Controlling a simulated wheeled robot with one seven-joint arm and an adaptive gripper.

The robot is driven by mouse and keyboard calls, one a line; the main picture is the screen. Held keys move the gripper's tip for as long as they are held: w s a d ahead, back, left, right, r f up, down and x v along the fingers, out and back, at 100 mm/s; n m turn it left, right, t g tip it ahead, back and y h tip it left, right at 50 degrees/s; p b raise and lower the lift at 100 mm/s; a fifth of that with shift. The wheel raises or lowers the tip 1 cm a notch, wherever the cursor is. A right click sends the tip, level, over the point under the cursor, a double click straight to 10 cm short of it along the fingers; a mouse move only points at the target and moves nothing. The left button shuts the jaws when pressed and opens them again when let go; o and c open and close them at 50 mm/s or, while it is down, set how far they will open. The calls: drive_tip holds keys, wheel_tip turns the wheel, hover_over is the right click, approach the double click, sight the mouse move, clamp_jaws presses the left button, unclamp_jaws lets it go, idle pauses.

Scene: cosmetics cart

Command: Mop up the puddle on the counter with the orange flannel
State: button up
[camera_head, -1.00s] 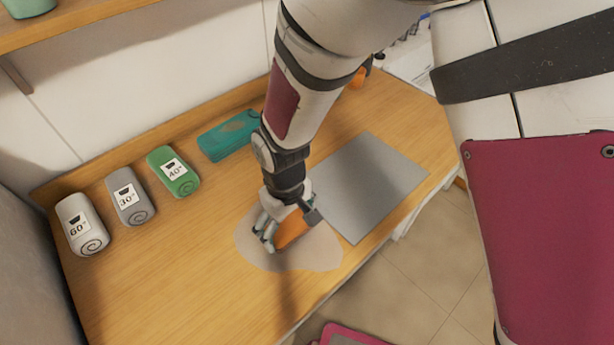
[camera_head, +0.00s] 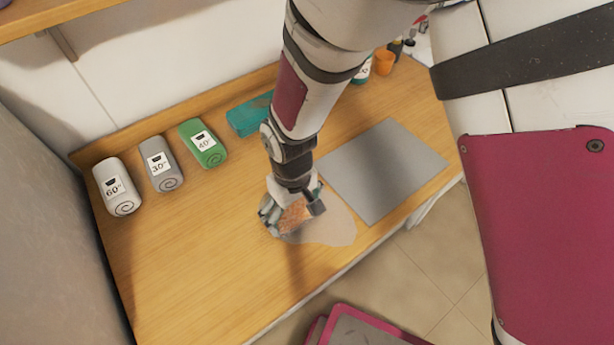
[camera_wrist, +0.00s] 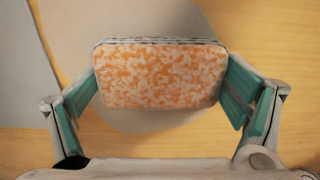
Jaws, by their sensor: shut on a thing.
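The orange flannel (camera_head: 295,215) is a folded pad, mottled orange and whitish on the face seen in the wrist view (camera_wrist: 160,78). My gripper (camera_head: 289,219) is shut on it, with a teal-lined finger at each end of the pad in the wrist view. The puddle (camera_head: 331,229) is a pale greyish-beige patch on the wooden counter (camera_head: 215,250). In the head view it spreads to the right of the flannel, which is at its left end. In the wrist view the puddle (camera_wrist: 135,123) shows above and below the pad. The flannel's underside is hidden.
Rolled towels marked 60 (camera_head: 117,188), 30 (camera_head: 162,165) and 40 (camera_head: 203,144) line the counter's back left. A teal case (camera_head: 249,115) lies behind my arm. A grey mat (camera_head: 382,170) lies right of the puddle. The counter's front left is clear.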

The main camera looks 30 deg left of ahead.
drive_tip(key=shift+w+d+b, duration=0.2)
drive_tip(key=shift+w+d, duration=0.25)
drive_tip(key=shift+w, duration=0.4)
drive_tip(key=shift+w+d+b, duration=0.25)
drive_tip(key=shift+w+d, duration=0.15)
drive_tip(key=shift+w, duration=0.45)
drive_tip(key=shift+w+d+b, duration=0.2)
drive_tip(key=shift+w+d, duration=0.25)
drive_tip(key=shift+w, duration=0.4)
wheel_tip(320, 180, up, 8)
drive_tip(key=p, duration=0.3)
